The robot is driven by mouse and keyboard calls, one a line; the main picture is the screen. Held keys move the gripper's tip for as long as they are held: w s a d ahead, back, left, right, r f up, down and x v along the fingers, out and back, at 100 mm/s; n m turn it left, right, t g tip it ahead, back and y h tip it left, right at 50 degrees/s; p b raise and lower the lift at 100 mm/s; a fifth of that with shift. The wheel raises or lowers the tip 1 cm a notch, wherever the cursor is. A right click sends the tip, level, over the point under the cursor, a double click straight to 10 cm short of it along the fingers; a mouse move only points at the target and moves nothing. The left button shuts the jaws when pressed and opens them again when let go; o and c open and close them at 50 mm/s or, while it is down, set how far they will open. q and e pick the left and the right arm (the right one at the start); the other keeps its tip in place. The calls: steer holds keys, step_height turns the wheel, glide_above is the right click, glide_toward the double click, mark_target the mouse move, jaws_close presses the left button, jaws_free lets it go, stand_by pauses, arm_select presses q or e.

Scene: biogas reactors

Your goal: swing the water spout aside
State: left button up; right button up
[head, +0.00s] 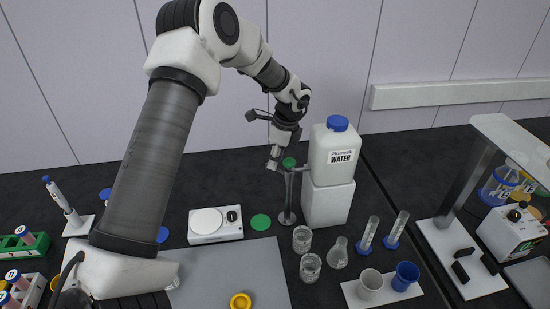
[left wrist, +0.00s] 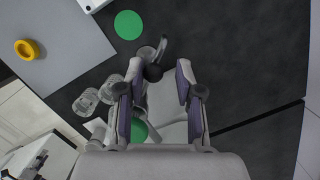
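The water spout (head: 289,192) is a thin grey post with a green top (head: 289,162), standing just left of the white water container (head: 333,155) with its blue cap and "WATER" label. My left gripper (head: 262,140) is above and left of the spout's top, fingers spread. In the left wrist view the left gripper (left wrist: 160,76) is open. The green top (left wrist: 138,130) shows low between its fingers, partly hidden by the left finger. A dark round part (left wrist: 153,73) and the grey base (left wrist: 147,53) lie beyond. I cannot tell whether a finger touches the spout. My right gripper is not in view.
Two glass beakers (head: 302,239), a flask (head: 338,253) and two cylinders (head: 368,235) stand in front of the container. A green disc (head: 260,222) and a white scale (head: 215,224) lie left of the spout. The grey mat (head: 235,265) is mostly clear.

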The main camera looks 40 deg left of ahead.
arm_select(q)
steer(key=shift+w, duration=0.25)
stand_by(0.3)
steer(key=shift+s+d, duration=0.1)
steer(key=shift+s, duration=0.15)
steer(key=shift+r, duration=0.1)
step_height(320, 180, up, 8)
steer(key=p, duration=0.5)
steer(key=shift+f, duration=0.35)
